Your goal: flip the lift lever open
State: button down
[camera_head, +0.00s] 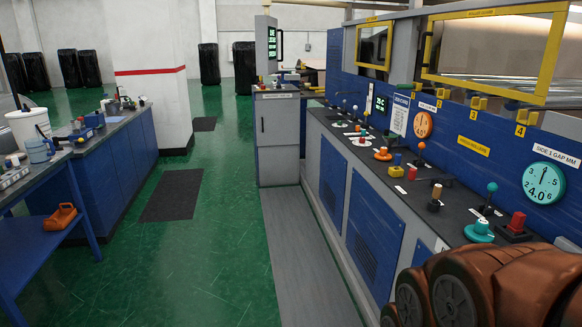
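A long control console (405,190) runs along the right side with several levers and knobs on its dark top. A lever with a teal ball (491,188) stands upright near the front. A lever with an orange ball (421,147) stands farther back. A brown-topped lever (436,191) stands near the front edge. No label for the lift lever is readable, so I cannot tell which one it is. Brown links of my arm fill the lower right corner and hide the console's near end. My gripper's fingers do not show.
A blue panel with dials (544,183) and yellow-framed windows (492,52) rises behind the console. A grey cabinet (277,137) stands at its far end. The green floor between is clear.

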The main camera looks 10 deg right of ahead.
aim_at(412, 172)
jog(key=i, duration=3.2)
jog(key=z, duration=0.55)
